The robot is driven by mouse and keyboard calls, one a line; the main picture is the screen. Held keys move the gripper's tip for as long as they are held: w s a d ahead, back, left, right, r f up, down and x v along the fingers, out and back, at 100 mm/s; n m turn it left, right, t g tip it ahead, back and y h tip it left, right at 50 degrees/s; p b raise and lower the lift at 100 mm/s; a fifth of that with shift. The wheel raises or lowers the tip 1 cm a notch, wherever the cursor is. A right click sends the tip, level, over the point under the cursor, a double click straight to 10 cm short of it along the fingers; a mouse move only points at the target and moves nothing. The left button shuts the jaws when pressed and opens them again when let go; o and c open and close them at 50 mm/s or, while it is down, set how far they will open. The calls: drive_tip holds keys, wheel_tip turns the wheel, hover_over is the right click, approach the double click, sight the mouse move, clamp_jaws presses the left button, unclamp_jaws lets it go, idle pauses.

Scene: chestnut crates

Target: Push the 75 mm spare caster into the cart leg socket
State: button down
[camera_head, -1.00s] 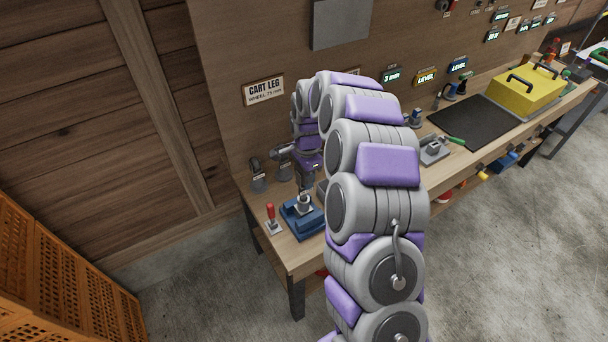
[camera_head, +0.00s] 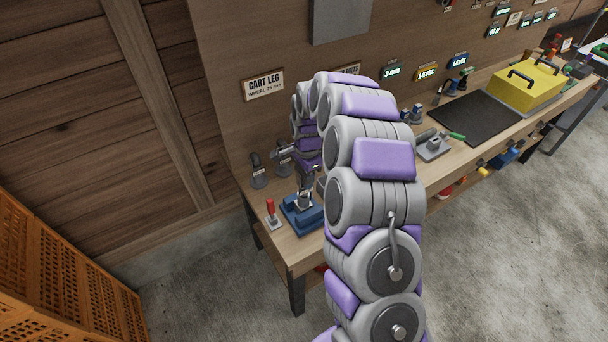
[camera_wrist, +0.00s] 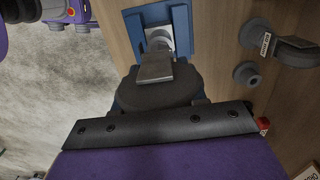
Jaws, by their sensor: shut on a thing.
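My gripper (camera_head: 305,187) points down over the blue vise (camera_head: 301,215) at the left end of the bench. In the wrist view my gripper (camera_wrist: 160,122) is shut on the caster, whose dark wheel (camera_wrist: 152,92) and grey bracket (camera_wrist: 156,66) show. The bracket points at the cart leg socket (camera_wrist: 160,38), a pale metal piece clamped in the blue vise (camera_wrist: 182,22). The bracket overlaps the socket in this view. The stem is hidden, so I cannot tell how far it is in.
Another caster with a label (camera_wrist: 282,45) stands beside the vise; casters also stand at the bench's back left (camera_head: 258,176). A red-handled tool (camera_head: 271,212) is left of the vise. The CART LEG sign (camera_head: 263,85) hangs above. A yellow box (camera_head: 527,88) stands far right.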

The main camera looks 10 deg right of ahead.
drive_tip(key=shift+f, duration=0.4)
drive_tip(key=c, duration=0.6)
unclamp_jaws()
drive_tip(key=shift+o, duration=0.2)
wheel_tip(320, 180, up, 17)
drive_tip(key=shift+w+d+r, duration=0.15)
drive_tip(key=shift+w+d, duration=0.1)
drive_tip(key=shift+d, duration=0.15)
drive_tip(key=shift+s, duration=0.15)
drive_tip(key=s+f+n+b, duration=0.1)
drive_tip(key=s+n, duration=0.3)
drive_tip(key=s, duration=1)
drive_tip(key=s+f+n+g+b, duration=0.1)
drive_tip(key=s+n+b, duration=0.3)
drive_tip(key=s, duration=1)
drive_tip(key=s+a+f+n+b, duration=0.1)
drive_tip(key=s+n, duration=0.5)
drive_tip(key=s, duration=0.8)
wheel_tip(320, 180, down, 2)
drive_tip(key=shift+s+f+g+h+b, duration=0.2)
drive_tip(key=shift+g+h+b, duration=0.1)
drive_tip(key=shift+b, duration=0.4)
